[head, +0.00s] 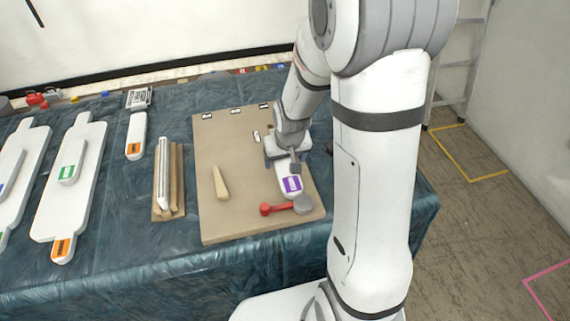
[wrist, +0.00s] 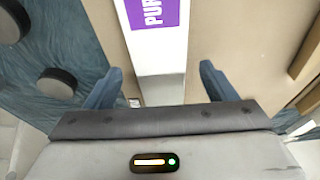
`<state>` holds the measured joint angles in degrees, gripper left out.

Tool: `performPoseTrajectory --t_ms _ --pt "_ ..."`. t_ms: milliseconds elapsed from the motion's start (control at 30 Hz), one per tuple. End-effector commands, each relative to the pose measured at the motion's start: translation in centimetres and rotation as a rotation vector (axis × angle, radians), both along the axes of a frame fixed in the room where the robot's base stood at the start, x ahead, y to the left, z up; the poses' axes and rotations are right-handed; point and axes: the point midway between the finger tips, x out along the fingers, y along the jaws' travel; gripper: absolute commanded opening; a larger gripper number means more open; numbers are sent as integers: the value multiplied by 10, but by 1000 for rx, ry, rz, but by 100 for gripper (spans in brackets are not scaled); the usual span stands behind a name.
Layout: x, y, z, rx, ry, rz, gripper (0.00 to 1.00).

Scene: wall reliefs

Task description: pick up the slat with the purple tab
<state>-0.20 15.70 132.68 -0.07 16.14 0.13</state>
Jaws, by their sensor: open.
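The slat with the purple tab (head: 289,185) lies on the tan board, a white strip with a purple label near its front end. In the wrist view the white slat (wrist: 162,88) runs from the top edge down between my fingers, with its purple label at the top. My gripper (wrist: 158,85) is open, with one blue finger on each side of the slat and a gap visible at each side. In the head view my gripper (head: 284,150) is over the slat's far part and hides it.
To the left are a white bar on a wooden holder (head: 165,180), an orange-tabbed slat (head: 135,137) and large white panels (head: 70,185).

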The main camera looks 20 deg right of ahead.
Motion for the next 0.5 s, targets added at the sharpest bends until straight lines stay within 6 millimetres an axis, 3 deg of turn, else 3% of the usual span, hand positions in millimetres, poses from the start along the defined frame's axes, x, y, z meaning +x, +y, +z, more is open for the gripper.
performPoseTrajectory --t_ms 133,400,500 --pt "3 0 -13 0 1 0 78" --pt "4 0 -15 0 -1 0 78" --pt "4 0 -15 0 -1 0 70"
